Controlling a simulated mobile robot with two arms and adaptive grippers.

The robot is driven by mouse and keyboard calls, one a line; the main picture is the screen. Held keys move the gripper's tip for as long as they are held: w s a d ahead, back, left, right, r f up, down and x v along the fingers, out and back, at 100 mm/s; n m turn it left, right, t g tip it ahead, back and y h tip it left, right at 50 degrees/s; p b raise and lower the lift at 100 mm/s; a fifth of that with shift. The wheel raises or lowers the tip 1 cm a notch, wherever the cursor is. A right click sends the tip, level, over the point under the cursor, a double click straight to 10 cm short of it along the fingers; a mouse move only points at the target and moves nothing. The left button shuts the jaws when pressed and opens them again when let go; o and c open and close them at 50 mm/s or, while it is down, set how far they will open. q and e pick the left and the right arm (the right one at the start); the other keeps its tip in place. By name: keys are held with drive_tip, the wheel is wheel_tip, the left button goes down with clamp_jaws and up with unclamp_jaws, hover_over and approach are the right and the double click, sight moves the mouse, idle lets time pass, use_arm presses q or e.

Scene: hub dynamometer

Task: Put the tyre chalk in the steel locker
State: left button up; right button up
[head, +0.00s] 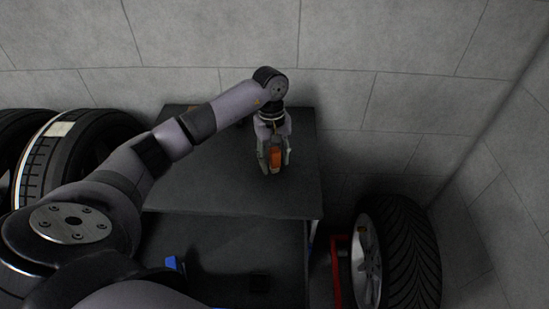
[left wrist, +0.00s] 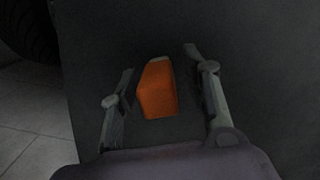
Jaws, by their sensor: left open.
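An orange block, which I take to be the tyre chalk (left wrist: 157,90), stands on the dark top of a cabinet or bench (head: 220,185). In the head view the orange block (head: 276,158) shows between the fingers of my left gripper (head: 273,165). In the left wrist view the open fingers of my left gripper (left wrist: 158,85) are on either side of it, with a gap on both sides. I cannot make out a steel locker for certain. My right gripper is not in view.
Tyres (head: 85,150) stand at the left of the dark top. Another tyre (head: 405,250) stands at the lower right beside a red frame (head: 337,270). A small blue object (head: 174,264) is on a lower dark surface. A block wall (head: 400,60) is behind.

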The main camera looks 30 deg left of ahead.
use_arm(q)
drive_tip(key=shift+r, duration=0.1)
drive_tip(key=shift+w+r, duration=0.1)
drive_tip(key=shift+r, duration=0.15)
wheel_tip(320, 180, up, 12)
drive_tip(key=a+b, duration=0.1)
drive_tip(key=b, duration=0.1)
drive_tip(key=shift+w+f+b, duration=0.25)
drive_tip(key=shift+w+b, duration=0.05)
drive_tip(key=shift+b, duration=0.1)
drive_tip(key=shift+a, duration=0.1)
